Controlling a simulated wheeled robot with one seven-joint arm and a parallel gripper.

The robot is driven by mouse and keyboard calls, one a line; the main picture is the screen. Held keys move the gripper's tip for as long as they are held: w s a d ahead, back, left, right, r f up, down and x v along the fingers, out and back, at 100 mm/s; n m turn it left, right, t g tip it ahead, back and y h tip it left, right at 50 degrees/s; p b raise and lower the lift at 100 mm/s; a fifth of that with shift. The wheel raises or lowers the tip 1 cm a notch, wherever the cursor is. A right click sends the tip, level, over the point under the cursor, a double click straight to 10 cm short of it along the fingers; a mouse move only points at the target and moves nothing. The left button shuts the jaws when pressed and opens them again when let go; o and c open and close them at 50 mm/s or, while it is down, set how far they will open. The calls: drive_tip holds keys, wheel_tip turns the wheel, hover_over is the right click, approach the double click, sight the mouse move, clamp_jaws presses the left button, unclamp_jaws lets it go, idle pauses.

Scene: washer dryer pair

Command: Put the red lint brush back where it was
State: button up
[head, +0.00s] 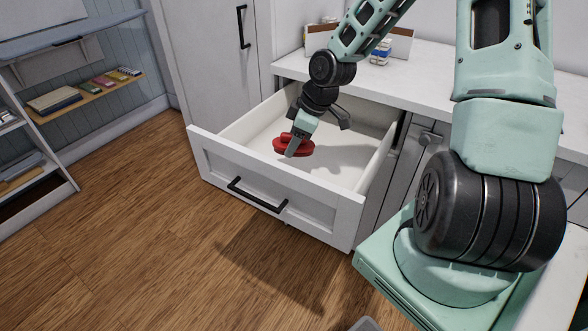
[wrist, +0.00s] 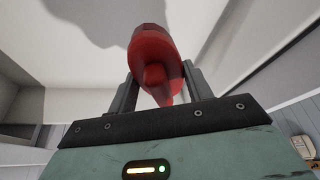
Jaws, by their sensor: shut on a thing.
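The red lint brush (head: 293,145) is in my gripper (head: 291,148), over the open white drawer (head: 232,173). In the wrist view the brush (wrist: 155,56) sits between the two dark fingers of my gripper (wrist: 158,80), which are shut on it. In the head view the brush is within the drawer's outline, toward its front left. I cannot tell whether it touches the drawer floor. The visible drawer floor around it is bare, with a shadow to the right of the brush.
The white counter (head: 440,78) runs above and behind the drawer, with a small blue and white container (head: 381,53) on it. A tall white cabinet (head: 215,60) stands left of the drawer. Shelves (head: 85,96) with books stand far left. The wooden floor (head: 130,230) in front is clear.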

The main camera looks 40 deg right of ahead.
drive_tip(key=shift+f+b, duration=0.75)
drive_tip(key=shift+f, duration=2.65)
drive_tip(key=shift+f, duration=0.2)
drive_tip(key=o, duration=1)
drive_tip(key=shift+r, duration=0.15)
drive_tip(key=p+v, duration=0.4)
drive_tip(key=v, duration=0.8)
drive_tip(key=shift+d, duration=0.1)
